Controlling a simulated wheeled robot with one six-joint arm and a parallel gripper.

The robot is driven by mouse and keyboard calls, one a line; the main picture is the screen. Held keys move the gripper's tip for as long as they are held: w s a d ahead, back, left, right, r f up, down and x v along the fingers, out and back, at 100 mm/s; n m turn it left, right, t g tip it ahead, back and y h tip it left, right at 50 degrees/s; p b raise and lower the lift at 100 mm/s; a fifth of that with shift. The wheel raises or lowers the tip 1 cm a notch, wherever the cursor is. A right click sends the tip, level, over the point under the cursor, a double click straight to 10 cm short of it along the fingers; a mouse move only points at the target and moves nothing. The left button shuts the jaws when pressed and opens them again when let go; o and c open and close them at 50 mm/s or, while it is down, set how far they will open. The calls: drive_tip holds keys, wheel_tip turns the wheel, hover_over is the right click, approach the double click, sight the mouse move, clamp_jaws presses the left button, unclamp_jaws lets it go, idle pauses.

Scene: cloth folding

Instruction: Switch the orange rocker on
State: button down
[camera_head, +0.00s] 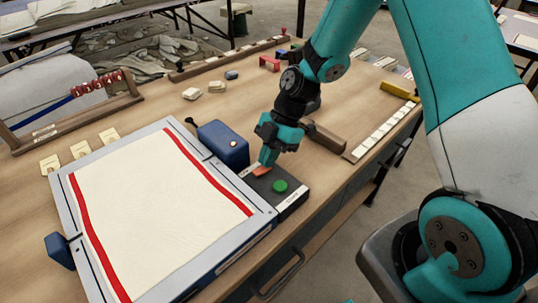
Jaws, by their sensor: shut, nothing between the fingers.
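The orange rocker (262,171) sits on a dark control box (292,203) at the right of the framed cloth. A green round button (280,186) is on the same box, nearer to me. My gripper (267,160) is shut and empty, pointing down. Its fingertips are at the rocker, over its far edge, and partly hide it. I cannot tell whether they touch it or which way the rocker is tipped.
A blue box (223,144) stands just left of my gripper. The framed white cloth (155,205) with red stripes fills the table's left front. A brown block (325,137) and a strip of white tiles (382,128) lie to the right.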

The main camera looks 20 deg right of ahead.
drive_tip(key=shift+s+a+r, duration=0.15)
drive_tip(key=shift+a+r, duration=0.1)
drive_tip(key=shift+a, duration=0.15)
drive_tip(key=shift+r, duration=0.2)
wheel_tip(320, 180, up, 5)
drive_tip(key=p, duration=0.4)
drive_tip(key=shift+a+f, duration=0.1)
drive_tip(key=shift+f, duration=0.1)
drive_tip(key=w+d+r+b, duration=0.2)
drive_tip(key=d+r, duration=0.4)
drive_tip(key=d, duration=0.1)
drive_tip(key=shift+a+r, duration=0.1)
drive_tip(key=shift+a, duration=0.05)
drive_tip(key=s+a+r+m+t, duration=0.1)
drive_tip(key=s+a+r+m, duration=0.4)
drive_tip(key=s, duration=0.5)
drive_tip(key=s+a+r+m+t+h, duration=0.1)
drive_tip(key=s+a+r+m, duration=0.4)
drive_tip(key=s+m, duration=0.4)
drive_tip(key=shift+s+a+m+h, duration=0.3)
drive_tip(key=shift+s+a, duration=0.1)
drive_tip(key=shift+s, duration=0.35)
